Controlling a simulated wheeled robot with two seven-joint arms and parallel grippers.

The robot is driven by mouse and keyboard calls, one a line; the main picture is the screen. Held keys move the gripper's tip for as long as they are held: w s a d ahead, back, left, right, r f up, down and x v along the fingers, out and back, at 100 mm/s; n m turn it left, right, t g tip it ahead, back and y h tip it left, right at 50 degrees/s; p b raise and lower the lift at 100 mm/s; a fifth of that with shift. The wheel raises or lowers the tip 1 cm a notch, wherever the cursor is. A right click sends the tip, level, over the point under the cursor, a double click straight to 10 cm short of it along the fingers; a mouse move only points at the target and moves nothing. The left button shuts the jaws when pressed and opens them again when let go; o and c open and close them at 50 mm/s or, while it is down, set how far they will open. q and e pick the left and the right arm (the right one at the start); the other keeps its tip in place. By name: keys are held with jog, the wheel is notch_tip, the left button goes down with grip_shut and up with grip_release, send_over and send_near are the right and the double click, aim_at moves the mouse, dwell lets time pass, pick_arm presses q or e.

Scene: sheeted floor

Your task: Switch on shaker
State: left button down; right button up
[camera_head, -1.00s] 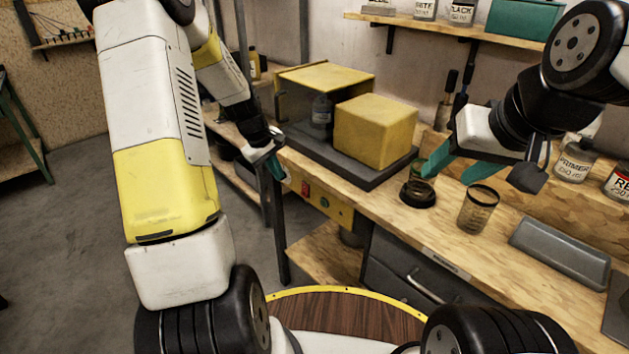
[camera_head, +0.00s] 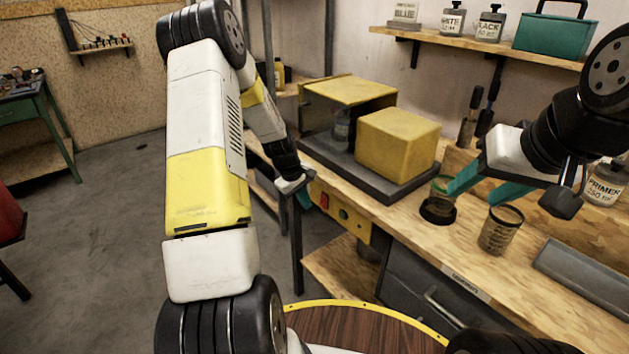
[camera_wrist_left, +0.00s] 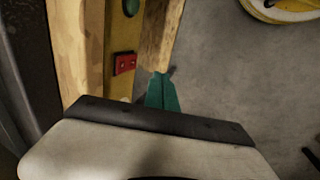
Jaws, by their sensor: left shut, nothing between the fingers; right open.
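The shaker is a yellow block (camera_head: 397,142) on a dark grey base (camera_head: 372,185) on the bench, with an open-fronted yellow-topped housing (camera_head: 350,90) behind holding a dark bottle (camera_head: 343,127). A yellow panel (camera_head: 357,232) on the bench front carries a red switch (camera_head: 324,201) and a green button (camera_head: 343,214). In the left wrist view the red switch (camera_wrist_left: 124,63) and green button (camera_wrist_left: 131,7) also show. My left gripper (camera_head: 303,199) is shut and empty, just left of the red switch, apparently apart from it. My right gripper (camera_head: 474,197) is open above the bench.
A small jar (camera_head: 442,186) in a black ring (camera_head: 438,212) and a labelled glass (camera_head: 501,229) stand below my right gripper. A grey tray (camera_head: 580,272) lies at right. The floor at left is mostly clear.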

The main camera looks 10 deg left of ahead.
aim_at(323, 201)
pick_arm(q)
jog(key=shift+w+d+f, duration=0.75)
jog(key=shift+w+f, duration=0.05)
jog(key=shift+w, duration=0.15)
jog(key=shift+w+d+f, duration=0.7)
jog(key=shift+w+f, duration=0.05)
jog(key=shift+w, duration=0.2)
jog(key=shift+w+d+f, duration=0.15)
jog(key=shift+w+d, duration=0.05)
jog(key=shift+w, duration=0.05)
jog(key=shift+r, duration=0.85)
